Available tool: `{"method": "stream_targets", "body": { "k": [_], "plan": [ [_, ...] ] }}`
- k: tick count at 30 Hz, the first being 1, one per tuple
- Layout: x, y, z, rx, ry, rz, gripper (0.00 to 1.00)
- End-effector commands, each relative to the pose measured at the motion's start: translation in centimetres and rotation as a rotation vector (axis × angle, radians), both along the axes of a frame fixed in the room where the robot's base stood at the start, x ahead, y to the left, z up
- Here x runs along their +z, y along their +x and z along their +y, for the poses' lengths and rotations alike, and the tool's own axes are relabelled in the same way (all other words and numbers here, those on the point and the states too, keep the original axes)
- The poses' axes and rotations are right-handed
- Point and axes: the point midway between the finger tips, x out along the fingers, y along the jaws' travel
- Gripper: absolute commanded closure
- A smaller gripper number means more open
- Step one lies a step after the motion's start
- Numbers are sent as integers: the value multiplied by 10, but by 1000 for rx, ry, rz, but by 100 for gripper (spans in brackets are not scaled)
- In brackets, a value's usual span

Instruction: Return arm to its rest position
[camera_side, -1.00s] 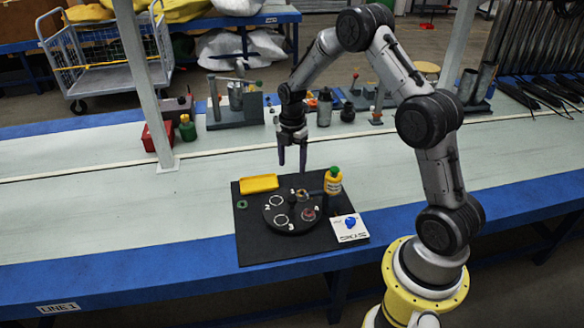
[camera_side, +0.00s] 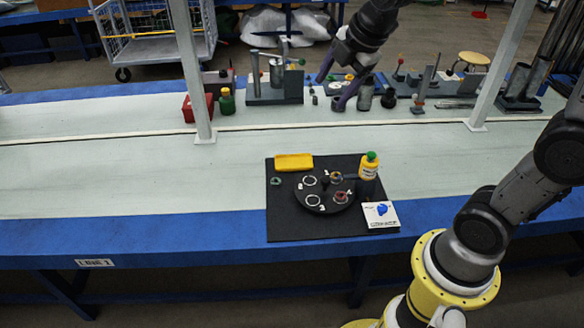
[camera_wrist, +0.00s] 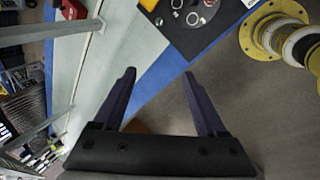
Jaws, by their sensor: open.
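My gripper (camera_side: 333,87) is high above the far side of the bench in the side view, well clear of the black mat. Its two dark purple fingers are spread with nothing between them; the wrist view also shows the open fingers (camera_wrist: 162,92). The black mat (camera_side: 290,225) lies on the near part of the bench. On it are a dark round plate (camera_side: 324,200) with white rings, a yellow tray (camera_side: 294,162), a small green ring (camera_side: 276,181), a yellow bottle with a green cap (camera_side: 369,167) and a white card with a blue mark (camera_side: 381,215).
Metal fixtures (camera_side: 273,88), a red box (camera_side: 198,107) and a green bottle (camera_side: 227,101) stand along the back of the bench. Upright grey posts (camera_side: 194,75) rise from the bench. The pale bench top (camera_side: 100,175) left of the mat is clear.

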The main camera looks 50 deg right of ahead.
Motion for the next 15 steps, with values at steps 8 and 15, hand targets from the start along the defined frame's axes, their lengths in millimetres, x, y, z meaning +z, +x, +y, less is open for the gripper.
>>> {"method": "stream_targets", "body": {
  "k": [8, 15],
  "plan": [
    [28, -109, 38, -376, 255, -136, 26],
    [-2, -177, 47, -817, 516, -131, 26]
  ]
}}
